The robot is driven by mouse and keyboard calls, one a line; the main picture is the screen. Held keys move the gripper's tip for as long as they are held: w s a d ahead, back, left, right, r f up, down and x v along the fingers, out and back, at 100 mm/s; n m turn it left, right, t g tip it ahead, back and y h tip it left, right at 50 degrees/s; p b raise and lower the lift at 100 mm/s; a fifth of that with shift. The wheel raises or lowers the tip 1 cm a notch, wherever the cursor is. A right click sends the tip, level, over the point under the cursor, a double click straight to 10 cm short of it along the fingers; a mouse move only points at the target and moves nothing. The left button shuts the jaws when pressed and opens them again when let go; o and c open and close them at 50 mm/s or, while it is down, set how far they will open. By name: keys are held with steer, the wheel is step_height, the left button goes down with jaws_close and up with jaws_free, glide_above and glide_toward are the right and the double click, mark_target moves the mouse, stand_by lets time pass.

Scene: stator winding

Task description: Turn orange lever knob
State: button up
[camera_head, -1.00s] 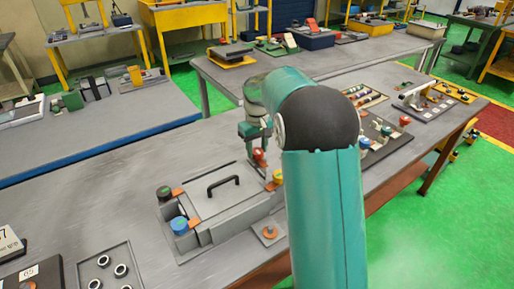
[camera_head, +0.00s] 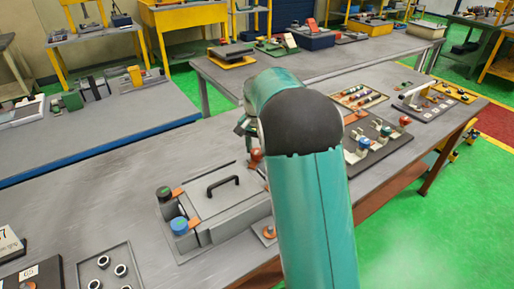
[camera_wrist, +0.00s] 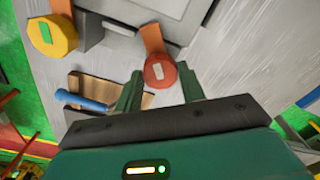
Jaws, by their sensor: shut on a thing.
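The red-orange knob (camera_wrist: 160,72) with a pale mark sits at the end of an orange lever (camera_wrist: 153,38) in the wrist view. My gripper (camera_wrist: 159,88) has its two green fingers around this knob, one on each side, and is shut on it. In the head view the knob (camera_head: 256,155) shows just left of my arm, below my gripper (camera_head: 247,130). The lever is at the far right corner of a grey box (camera_head: 222,207) with a black handle. My arm hides part of that corner.
A yellow knob (camera_wrist: 50,37) is beside the held one in the wrist view. Blue (camera_head: 180,225) and dark green (camera_head: 164,192) knobs stand at the box's left end. Trays of parts lie farther right on the bench. Bare bench top lies behind the box.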

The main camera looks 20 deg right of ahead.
mark_target(257, 151)
steer(key=m, duration=0.5)
steer(key=shift+w+r+m, duration=0.1)
steer(key=shift+r+m, duration=0.1)
steer(key=shift+m, duration=0.1)
stand_by(0.5)
steer(key=o, duration=1)
steer(key=shift+f, duration=0.15)
steer(key=shift+c, duration=0.2)
step_height(257, 151, up, 14)
